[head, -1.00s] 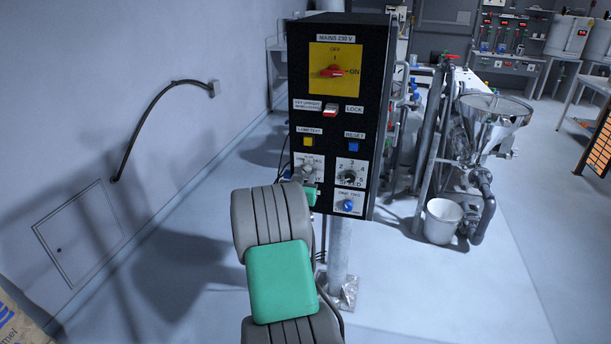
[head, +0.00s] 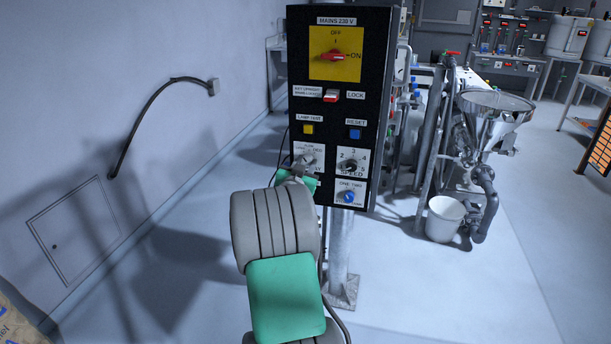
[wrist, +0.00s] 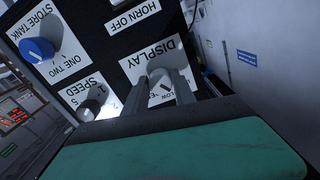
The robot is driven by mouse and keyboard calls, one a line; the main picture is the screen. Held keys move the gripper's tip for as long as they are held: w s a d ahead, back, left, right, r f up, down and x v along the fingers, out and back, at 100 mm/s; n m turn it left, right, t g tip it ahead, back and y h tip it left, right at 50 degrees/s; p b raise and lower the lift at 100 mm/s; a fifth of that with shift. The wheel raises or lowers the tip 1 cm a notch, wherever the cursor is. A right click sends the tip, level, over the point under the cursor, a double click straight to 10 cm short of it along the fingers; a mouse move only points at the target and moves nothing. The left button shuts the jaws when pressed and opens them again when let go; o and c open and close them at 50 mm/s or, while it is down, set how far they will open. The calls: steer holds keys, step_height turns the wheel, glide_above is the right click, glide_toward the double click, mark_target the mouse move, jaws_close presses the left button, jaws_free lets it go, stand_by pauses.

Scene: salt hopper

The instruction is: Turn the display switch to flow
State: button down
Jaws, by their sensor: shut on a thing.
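The display switch is a grey knob on a white plate marked DISPLAY, low on the left of the black control panel (head: 337,110). In the wrist view the display switch (wrist: 161,82) shows upside down, between my two grey fingers. My gripper (wrist: 160,91) is shut on it, and the fingers cover part of the plate's lower lettering. In the head view the display plate (head: 308,152) is partly covered by my gripper (head: 299,169). The knob's exact pointing direction cannot be told.
Close by on the panel are the speed knob (head: 350,166), the blue one/two knob (head: 349,197), the yellow lamp test button (head: 308,129) and the blue reset button (head: 354,134). The red mains switch (head: 335,56) is above. A steel hopper (head: 494,112) stands right.

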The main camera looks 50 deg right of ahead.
steer(key=m+b, duration=0.2)
steer(key=b, duration=0.2)
steer(key=f+m+b, duration=0.1)
steer(key=m+b, duration=0.1)
steer(key=b, duration=0.3)
steer(key=m+b, duration=0.1)
steer(key=b, duration=0.2)
steer(key=shift+r, duration=0.1)
steer(key=shift+r+m+b, duration=0.3)
steer(key=shift+m+b, duration=0.6)
steer(key=shift+b, duration=0.2)
steer(key=shift+r, duration=0.1)
steer(key=c, duration=1)
jaws_free()
steer(key=shift+c, duration=0.2)
steer(key=shift+a, duration=0.1)
steer(key=v, duration=0.7)
steer(key=shift+s+a+b, duration=0.25)
steer(key=shift+a+b, duration=0.05)
steer(key=shift+b, duration=0.05)
